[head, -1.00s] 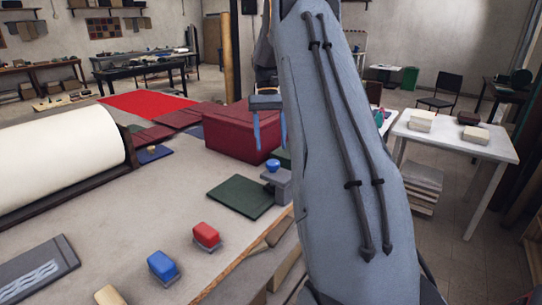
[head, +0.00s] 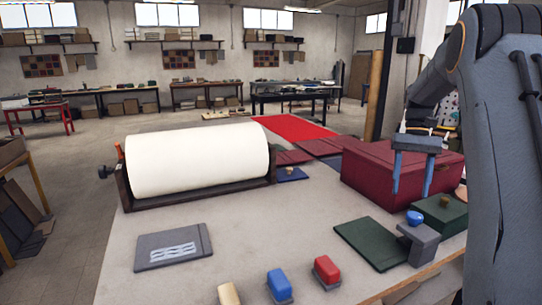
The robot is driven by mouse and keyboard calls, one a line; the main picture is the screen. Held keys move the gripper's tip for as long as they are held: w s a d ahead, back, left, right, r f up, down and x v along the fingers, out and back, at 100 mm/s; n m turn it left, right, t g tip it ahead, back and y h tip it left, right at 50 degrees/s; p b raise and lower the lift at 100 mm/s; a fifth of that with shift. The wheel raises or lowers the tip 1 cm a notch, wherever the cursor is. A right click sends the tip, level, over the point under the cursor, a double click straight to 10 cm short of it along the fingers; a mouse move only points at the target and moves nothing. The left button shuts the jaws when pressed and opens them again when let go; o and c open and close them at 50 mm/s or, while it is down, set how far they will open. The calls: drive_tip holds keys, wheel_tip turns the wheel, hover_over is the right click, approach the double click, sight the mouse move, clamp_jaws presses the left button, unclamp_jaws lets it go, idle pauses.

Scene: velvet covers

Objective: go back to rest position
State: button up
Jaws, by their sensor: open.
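My gripper (head: 410,188) hangs at the right of the head view, its two blue-grey fingers pointing down and apart. It is open with nothing between the fingers. It appears in front of the dark red box (head: 368,180) on the worktable (head: 245,235). I cannot tell how far it is from the box. My arm fills the right edge and hides part of the room there.
A large white roll (head: 200,158) lies in a dark cradle. A grey cover (head: 173,247), a dark green cover (head: 370,242), a blue block (head: 279,285), a red block (head: 327,270) and a grey stand with a blue knob (head: 415,217) are on the table. Its middle is clear.

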drive_tip(key=s+a+f+n+t+h, duration=0.1)
drive_tip(key=s+a+f+n, duration=0.2)
drive_tip(key=a, duration=0.8)
drive_tip(key=s+a+f+t, duration=0.1)
drive_tip(key=s+a+f, duration=0.1)
drive_tip(key=s+a, duration=0.3)
drive_tip(key=s+a+f+n+t, duration=0.1)
drive_tip(key=s+a+f, duration=0.2)
drive_tip(key=s+a, duration=0.2)
drive_tip(key=s+a+f+t, duration=0.2)
drive_tip(key=s+a+f, duration=0.1)
drive_tip(key=s, duration=0.6)
drive_tip(key=shift+s+a+f+n+h+b, duration=0.25)
drive_tip(key=shift+a+n+h+b, duration=0.05)
drive_tip(key=shift+a, duration=0.6)
